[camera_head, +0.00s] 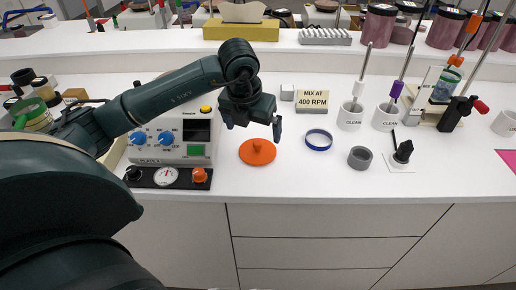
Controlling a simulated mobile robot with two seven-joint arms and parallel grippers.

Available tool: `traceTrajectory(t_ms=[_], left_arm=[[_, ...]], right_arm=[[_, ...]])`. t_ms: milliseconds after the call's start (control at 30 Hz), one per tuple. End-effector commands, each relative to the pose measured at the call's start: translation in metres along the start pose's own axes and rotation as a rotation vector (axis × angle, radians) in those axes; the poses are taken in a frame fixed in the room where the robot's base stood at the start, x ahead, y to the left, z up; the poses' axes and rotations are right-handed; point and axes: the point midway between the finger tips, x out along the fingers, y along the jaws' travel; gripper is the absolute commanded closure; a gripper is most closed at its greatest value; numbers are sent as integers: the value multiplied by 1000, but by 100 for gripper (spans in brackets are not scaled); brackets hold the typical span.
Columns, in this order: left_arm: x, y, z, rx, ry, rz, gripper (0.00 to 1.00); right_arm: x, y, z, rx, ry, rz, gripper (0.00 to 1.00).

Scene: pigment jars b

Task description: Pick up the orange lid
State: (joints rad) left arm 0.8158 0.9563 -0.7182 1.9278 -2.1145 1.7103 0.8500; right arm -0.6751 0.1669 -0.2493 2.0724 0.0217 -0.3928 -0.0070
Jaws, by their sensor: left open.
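The orange lid (257,152) lies flat on the white bench, a round disc with a small knob in its middle. My left gripper (253,127) hangs just above and behind the lid, fingers pointing down, open and empty. One finger is at the left and one at the right, and neither appears to touch the lid. My right gripper is not in this view.
A blue ring (318,140) and a grey ring (361,158) lie right of the lid. A control box (172,153) with blue knobs stands to its left. A sign (312,100) and white cups (350,117) stand behind. The bench's front edge is near.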

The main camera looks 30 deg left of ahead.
Motion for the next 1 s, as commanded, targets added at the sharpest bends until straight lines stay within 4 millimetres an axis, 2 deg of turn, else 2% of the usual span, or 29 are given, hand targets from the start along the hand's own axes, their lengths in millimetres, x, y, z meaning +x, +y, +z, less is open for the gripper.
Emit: traceTrajectory(t_ms=[100, 333, 600, 900, 1000], left_arm=[[16, 0, 0, 0, 2, -1, 0], [32, -2, 1, 1, 3, -3, 0], [70, -3, 3, 1, 3, -3, 0], [76, -3, 3, 3, -1, -3, 0], [75, -3, 3, 2, 0, -3, 8]], right_arm=[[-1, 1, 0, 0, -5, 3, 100], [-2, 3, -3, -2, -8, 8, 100], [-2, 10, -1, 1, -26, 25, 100], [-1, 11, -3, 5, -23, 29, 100], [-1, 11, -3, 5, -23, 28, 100]])
